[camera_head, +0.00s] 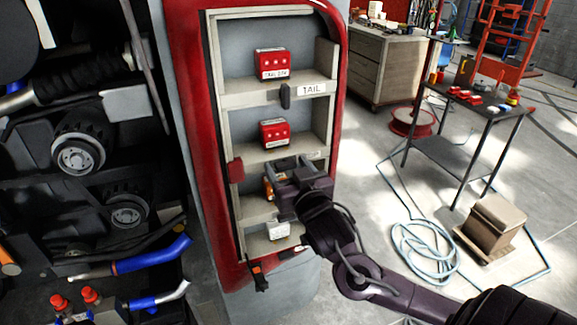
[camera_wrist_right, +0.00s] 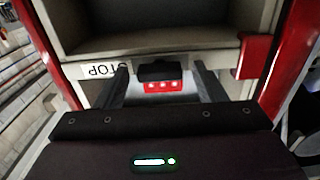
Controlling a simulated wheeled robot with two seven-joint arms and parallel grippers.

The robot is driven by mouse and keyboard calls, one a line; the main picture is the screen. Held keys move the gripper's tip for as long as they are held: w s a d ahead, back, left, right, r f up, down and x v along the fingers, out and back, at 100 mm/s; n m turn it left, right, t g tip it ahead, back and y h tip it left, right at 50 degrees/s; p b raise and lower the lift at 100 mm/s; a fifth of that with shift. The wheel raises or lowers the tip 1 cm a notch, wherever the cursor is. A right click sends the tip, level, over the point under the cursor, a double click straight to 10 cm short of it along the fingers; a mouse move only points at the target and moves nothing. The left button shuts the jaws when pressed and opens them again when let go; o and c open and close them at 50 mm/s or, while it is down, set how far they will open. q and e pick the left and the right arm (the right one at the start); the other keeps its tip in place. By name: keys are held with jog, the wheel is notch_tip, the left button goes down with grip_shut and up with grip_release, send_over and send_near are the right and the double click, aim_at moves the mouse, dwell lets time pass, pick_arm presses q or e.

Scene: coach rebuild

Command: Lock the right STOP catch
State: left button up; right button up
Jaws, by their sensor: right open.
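The right STOP catch (camera_wrist_right: 160,71) is a dark block on the pale shelf rail beside the STOP label (camera_wrist_right: 103,70), which reads upside down in the right wrist view. My right gripper (camera_head: 288,168) is at this rail in the red-framed cabinet (camera_head: 187,120). It is open, with one finger on each side of the catch (camera_wrist_right: 163,82); I cannot tell whether they touch it. In the head view the gripper hides the catch. My left gripper is not in view.
Red lamp boxes (camera_head: 271,63) (camera_head: 274,132) stand on the upper shelves. The TAIL catch (camera_head: 285,97) hangs upright above. A red block (camera_head: 235,170) sits on the cabinet's left edge. A dark table (camera_head: 455,150) and coiled hose (camera_head: 425,250) are at right.

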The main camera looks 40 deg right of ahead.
jog(key=shift+c, duration=0.4)
jog(key=c, duration=0.9)
jog(key=shift+n, duration=0.3)
jog(key=n+p, duration=0.1)
jog(key=n, duration=0.2)
jog(key=shift+n, duration=0.4)
jog(key=n+p, duration=0.2)
jog(key=n, duration=0.2)
jog(key=shift+a+n, duration=0.1)
jog(key=shift+n, duration=0.2)
jog(key=n+p, duration=0.2)
jog(key=n, duration=0.2)
jog(key=shift+p, duration=0.35)
jog(key=shift+f+n+p, duration=0.15)
jog(key=shift+n+p, duration=1.1)
jog(key=shift+n, duration=1.25)
